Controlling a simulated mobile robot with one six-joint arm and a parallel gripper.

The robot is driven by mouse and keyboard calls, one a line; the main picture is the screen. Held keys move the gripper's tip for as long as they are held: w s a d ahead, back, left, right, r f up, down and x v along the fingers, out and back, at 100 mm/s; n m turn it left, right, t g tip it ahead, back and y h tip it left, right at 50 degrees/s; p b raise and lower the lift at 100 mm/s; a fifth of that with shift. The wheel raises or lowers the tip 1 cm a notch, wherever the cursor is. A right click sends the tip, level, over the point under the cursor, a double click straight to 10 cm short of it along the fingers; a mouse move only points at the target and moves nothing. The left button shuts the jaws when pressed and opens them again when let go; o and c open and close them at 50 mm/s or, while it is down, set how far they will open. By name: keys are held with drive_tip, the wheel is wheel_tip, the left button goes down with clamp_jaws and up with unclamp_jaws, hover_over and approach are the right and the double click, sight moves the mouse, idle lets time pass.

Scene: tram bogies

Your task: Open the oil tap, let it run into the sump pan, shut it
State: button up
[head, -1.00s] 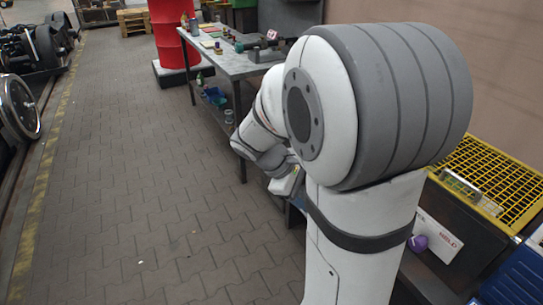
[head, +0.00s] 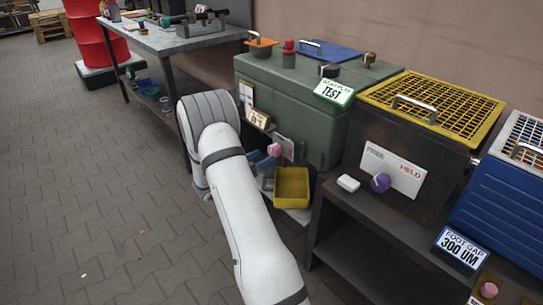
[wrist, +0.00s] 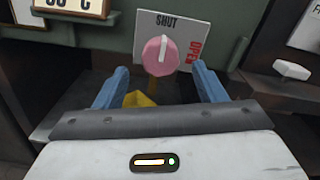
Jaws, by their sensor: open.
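The oil tap is a round pink knob (wrist: 160,53) with a white pointer bar, on a plate (wrist: 190,40) marked SHUT and OPEN. The bar points up, at SHUT. In the head view the knob (head: 274,149) sits low on the front of a green tank (head: 290,105). My gripper (wrist: 160,82) is open, its blue fingers left and right of and below the knob in the picture, not closed on it. The yellow sump pan (head: 292,186) stands below the tap; a yellow corner shows between my fingers. Oil cannot be seen.
A blue crate (head: 510,200) stands far right. The paved floor at left is clear.

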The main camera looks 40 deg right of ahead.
sight(271, 152)
drive_tip(key=d+b, duration=0.1)
drive_tip(key=d, duration=0.5)
drive_tip(key=shift+w, duration=0.2)
drive_tip(key=shift+c, duration=0.2)
drive_tip(key=c, duration=0.9)
drive_tip(key=shift+a, duration=0.2)
drive_tip(key=shift+c, duration=0.2)
drive_tip(key=shift+d, duration=0.15)
